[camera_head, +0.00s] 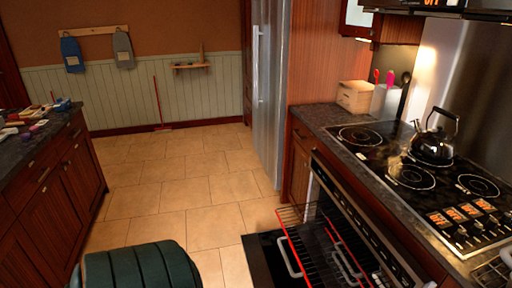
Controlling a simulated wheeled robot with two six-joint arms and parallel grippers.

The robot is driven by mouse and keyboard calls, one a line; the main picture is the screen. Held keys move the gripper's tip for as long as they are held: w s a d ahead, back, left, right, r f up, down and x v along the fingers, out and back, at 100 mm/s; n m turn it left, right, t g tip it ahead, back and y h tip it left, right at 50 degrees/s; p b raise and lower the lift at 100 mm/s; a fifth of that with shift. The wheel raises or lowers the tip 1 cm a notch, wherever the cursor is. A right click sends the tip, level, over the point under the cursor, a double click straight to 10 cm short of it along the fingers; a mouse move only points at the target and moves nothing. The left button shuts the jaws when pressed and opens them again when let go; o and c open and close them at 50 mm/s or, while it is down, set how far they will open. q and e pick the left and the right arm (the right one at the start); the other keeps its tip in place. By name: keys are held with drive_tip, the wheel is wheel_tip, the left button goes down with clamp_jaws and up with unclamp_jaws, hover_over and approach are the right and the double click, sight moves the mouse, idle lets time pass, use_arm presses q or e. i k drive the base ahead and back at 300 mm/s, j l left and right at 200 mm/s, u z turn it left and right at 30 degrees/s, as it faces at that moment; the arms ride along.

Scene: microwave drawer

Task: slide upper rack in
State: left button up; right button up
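The oven (369,226) under the stovetop is open at the front right, with its dark door (262,262) lowered. A wire rack with red edges (291,213) sticks out of the oven over the lowered door. Its front edge is toward the left and its back part runs toward the oven. Pale curved handle-like bars show at and below the rack; I cannot tell what each belongs to. Whether a second rack lies below is unclear. Neither of my grippers can be made out in this view.
A stovetop (411,176) with a black kettle (433,142) is above the oven. A dark green padded thing (137,266) stands at the bottom left. A cluttered counter (44,133) is at the left, a fridge (268,85) at the back. The tiled floor (170,190) between is clear.

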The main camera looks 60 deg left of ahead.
sight(293, 274)
drive_tip(key=u, duration=1.5)
